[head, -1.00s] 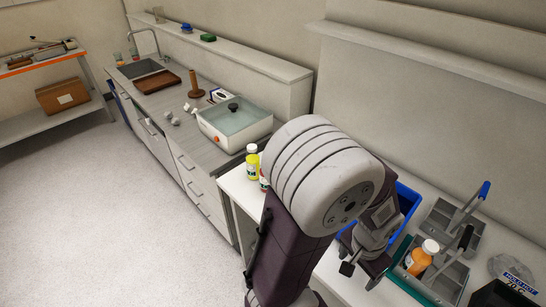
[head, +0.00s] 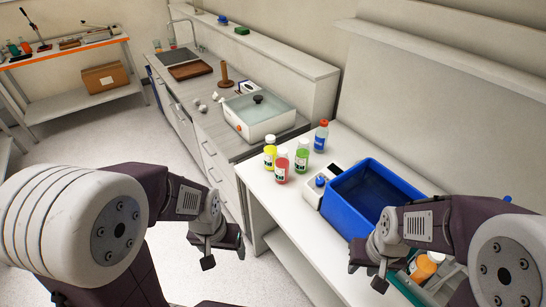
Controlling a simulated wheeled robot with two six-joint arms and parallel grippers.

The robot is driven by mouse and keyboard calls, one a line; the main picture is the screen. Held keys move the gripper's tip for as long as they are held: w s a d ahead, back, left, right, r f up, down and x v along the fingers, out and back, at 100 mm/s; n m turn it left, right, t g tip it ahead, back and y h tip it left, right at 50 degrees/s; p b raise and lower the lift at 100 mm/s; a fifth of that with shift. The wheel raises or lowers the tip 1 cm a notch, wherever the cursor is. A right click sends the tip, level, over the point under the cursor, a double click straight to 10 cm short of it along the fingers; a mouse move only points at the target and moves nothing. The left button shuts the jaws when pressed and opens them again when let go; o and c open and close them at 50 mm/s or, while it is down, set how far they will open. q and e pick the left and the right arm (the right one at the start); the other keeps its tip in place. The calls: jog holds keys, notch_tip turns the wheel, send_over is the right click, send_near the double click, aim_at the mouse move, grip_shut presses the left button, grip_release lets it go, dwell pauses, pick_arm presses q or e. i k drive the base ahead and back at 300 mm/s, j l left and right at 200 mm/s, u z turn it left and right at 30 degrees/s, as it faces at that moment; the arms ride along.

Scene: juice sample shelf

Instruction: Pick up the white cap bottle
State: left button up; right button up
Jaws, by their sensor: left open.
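Several bottles stand upright together on the white table. A yellow bottle (head: 270,157), a red bottle (head: 282,169) and a green bottle (head: 302,158) each have a white or pale cap. A blue-labelled bottle (head: 321,139) with a red cap stands behind them. My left gripper (head: 222,251) is open and empty over the floor, in front of the table and apart from the bottles. My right gripper (head: 364,273) appears open and empty, over the table's near side.
A blue bin (head: 352,216) stands right of the bottles, with a small white device (head: 313,189) beside it. Orange bottles (head: 423,267) stand in a carrier, partly behind my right arm. A water bath (head: 238,127) sits on the counter at left. The table's front left corner is clear.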

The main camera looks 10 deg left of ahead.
aim_at(303, 152)
jog(key=l+z, duration=0.1)
jog(key=z, duration=0.3)
jog(key=l+z, duration=0.1)
jog(key=z, duration=0.3)
jog(key=l+z, duration=0.1)
jog(key=z, duration=0.25)
jog(key=l+z, duration=0.1)
jog(key=z, duration=0.3)
jog(key=j+u, duration=0.2)
jog(key=u, duration=1)
jog(key=i+j, duration=0.15)
jog(key=j, duration=0.25)
jog(key=i+j, duration=0.1)
jog(key=j, duration=0.25)
jog(key=i+j+z, duration=0.1)
jog(key=j, duration=0.3)
jog(key=i+j, duration=0.15)
jog(key=j, duration=0.25)
jog(key=i+j, duration=0.1)
jog(key=j, duration=0.3)
jog(key=i+j, duration=0.3)
jog(key=i, duration=0.3)
jog(key=z, duration=0.05)
